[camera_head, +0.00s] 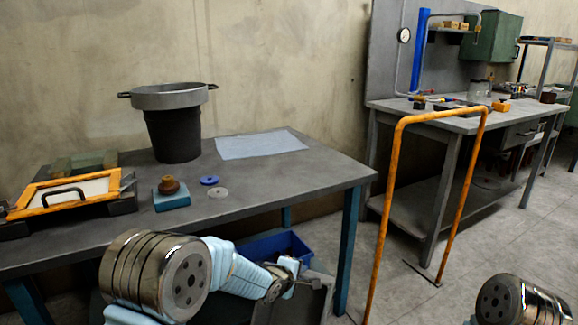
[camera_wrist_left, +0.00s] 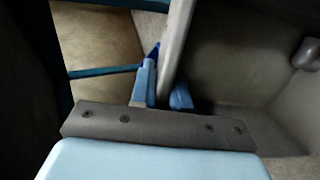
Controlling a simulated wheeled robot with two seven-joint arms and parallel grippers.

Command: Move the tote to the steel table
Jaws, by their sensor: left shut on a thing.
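A grey tote (camera_head: 312,302) shows at the bottom middle of the head view, in front of the near table; its lower part is cut off. My left gripper (camera_head: 284,283) is at its upper edge. In the left wrist view my left gripper's fingers (camera_wrist_left: 165,92) are shut on the tote's wall (camera_wrist_left: 178,40), one on each side. The tote's inside (camera_wrist_left: 235,50) looks empty where it shows. A grey-topped table with blue legs (camera_head: 265,190) stands close ahead. A grey metal workbench (camera_head: 385,105) stands farther off at right. My right gripper is out of view.
A dark bucket with a metal rim (camera_head: 173,130), a paper sheet (camera_head: 262,144) and an orange frame (camera_head: 70,192) are on the near table. A blue bin (camera_head: 262,250) sits below it. An orange hoop rail (camera_head: 392,170) stands before the workbench. Floor (camera_head: 530,230) is clear at right.

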